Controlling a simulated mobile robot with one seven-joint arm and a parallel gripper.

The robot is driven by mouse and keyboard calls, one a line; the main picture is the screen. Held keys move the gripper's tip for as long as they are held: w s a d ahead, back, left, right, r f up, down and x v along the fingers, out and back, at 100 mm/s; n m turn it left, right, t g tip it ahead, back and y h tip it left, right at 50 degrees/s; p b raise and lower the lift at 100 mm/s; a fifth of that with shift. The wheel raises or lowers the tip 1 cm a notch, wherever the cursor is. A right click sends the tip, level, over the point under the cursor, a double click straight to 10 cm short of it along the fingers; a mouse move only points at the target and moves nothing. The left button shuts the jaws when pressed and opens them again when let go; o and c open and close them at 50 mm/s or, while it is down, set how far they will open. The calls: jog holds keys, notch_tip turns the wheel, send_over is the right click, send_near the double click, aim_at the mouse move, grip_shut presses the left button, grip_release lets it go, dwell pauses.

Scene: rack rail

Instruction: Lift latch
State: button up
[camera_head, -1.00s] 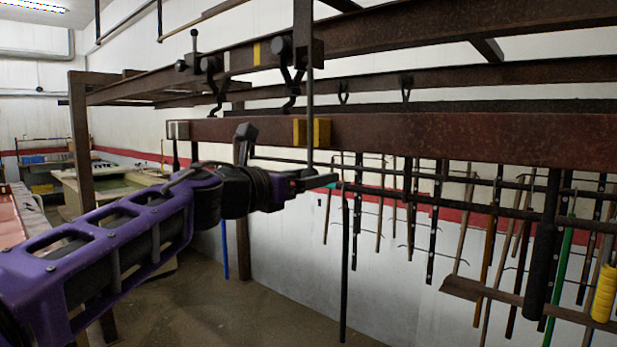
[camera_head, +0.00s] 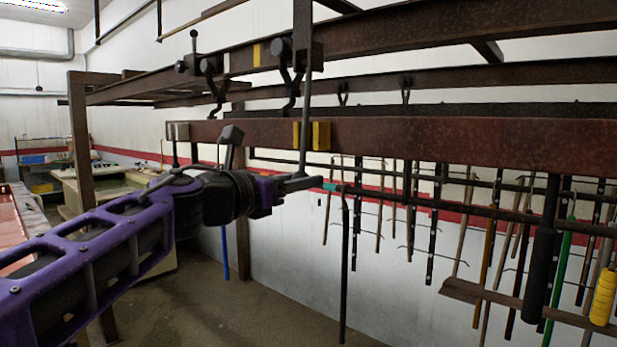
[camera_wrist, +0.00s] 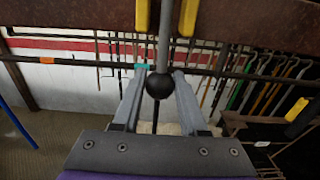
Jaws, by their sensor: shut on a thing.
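The latch is a thin grey rod (camera_head: 305,110) hanging from a dark block (camera_head: 308,52) on the upper rail. It passes in front of the lower rusty beam, by the yellow blocks (camera_head: 321,135), and leans slightly, its lower end to the left. In the wrist view the rod (camera_wrist: 166,38) ends in a black ball (camera_wrist: 159,85) between my two grey fingers. My gripper (camera_head: 304,183) is shut on this lower end, just below the beam; its fingers also show in the wrist view (camera_wrist: 159,78). In the head view the ball is hidden by the fingers.
The rusty beam (camera_head: 430,138) runs across just above my gripper. Hooks (camera_head: 291,88) hang from the upper rail (camera_head: 430,38). Long-handled tools (camera_head: 562,260) hang along the wall at the right. Open floor (camera_head: 270,310) lies below.

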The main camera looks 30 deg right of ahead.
jog(key=shift+s+a+r, duration=0.3)
jog(key=shift+s+a, duration=0.05)
jog(key=shift+a, duration=0.6)
jog(key=shift+s+a+r, duration=0.25)
jog(key=shift+s+a, duration=0.05)
jog(key=shift+a, duration=0.6)
jog(key=shift+s+a+r, duration=0.3)
jog(key=shift+s+a, duration=0.05)
jog(key=shift+a, duration=0.6)
jog(key=s+a+r, duration=0.3)
jog(key=a+r, duration=0.5)
jog(key=r, duration=0.1)
jog(key=shift+a, duration=0.4)
jog(key=shift+s+r, duration=0.1)
jog(key=o, duration=1.1)
